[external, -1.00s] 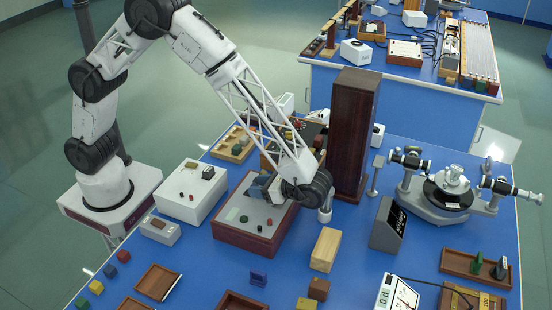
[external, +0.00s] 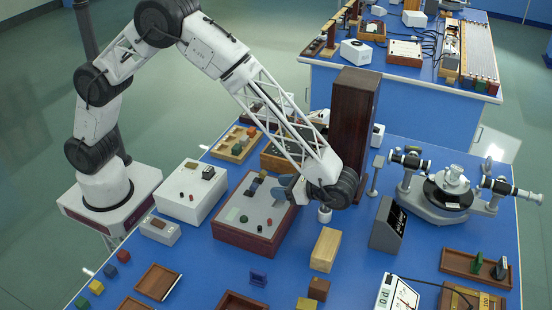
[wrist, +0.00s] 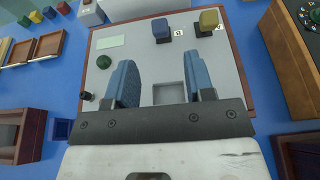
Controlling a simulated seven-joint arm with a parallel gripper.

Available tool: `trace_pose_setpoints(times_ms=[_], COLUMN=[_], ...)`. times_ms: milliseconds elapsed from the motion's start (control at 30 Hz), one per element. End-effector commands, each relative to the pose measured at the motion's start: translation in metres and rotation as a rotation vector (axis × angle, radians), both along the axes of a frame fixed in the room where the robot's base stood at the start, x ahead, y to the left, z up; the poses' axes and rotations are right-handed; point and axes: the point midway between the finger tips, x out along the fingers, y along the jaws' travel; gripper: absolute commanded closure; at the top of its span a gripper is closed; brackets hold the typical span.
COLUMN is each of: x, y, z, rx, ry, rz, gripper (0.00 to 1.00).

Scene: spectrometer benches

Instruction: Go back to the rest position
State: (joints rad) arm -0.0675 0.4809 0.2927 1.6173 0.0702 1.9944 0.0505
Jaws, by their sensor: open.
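My gripper (external: 287,186) is over the right edge of a wooden instrument box with a grey top (external: 258,240). In the wrist view my gripper (wrist: 158,64) shows two blue fingers, apart, with nothing between them. The grey panel (wrist: 135,62) lies below. A blue block (wrist: 161,30) and a yellow block (wrist: 207,20) stand on its far part, near small labels. A square recess (wrist: 169,93) in the panel is empty. A green button (wrist: 103,62) and a dark knob (wrist: 86,96) are on the left.
A tall dark wooden cabinet (external: 356,115) stands right behind my wrist. A white box (external: 188,195) stands left. Open blue table shows between the trays in front.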

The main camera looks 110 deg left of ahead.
Motion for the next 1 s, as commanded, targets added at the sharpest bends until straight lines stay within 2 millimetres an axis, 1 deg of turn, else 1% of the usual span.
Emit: trace_pose_setpoints(times_ms=[267,433,567,667,1000], x=[-0.001,-0.007,-0.018,-0.03,-0.077], y=[0.0,-0.002,-0.004,-0.007,-0.017], z=[0.001,0.011,0.024,0.038,0.087], rx=[0.0,0.0,0.001,0.002,0.004], ry=[-0.004,-0.032,-0.073,-0.118,-0.296], rz=[0.0,-0.001,-0.003,-0.005,-0.01], gripper=[0.51,0.51,0.51,0.51,0.51])
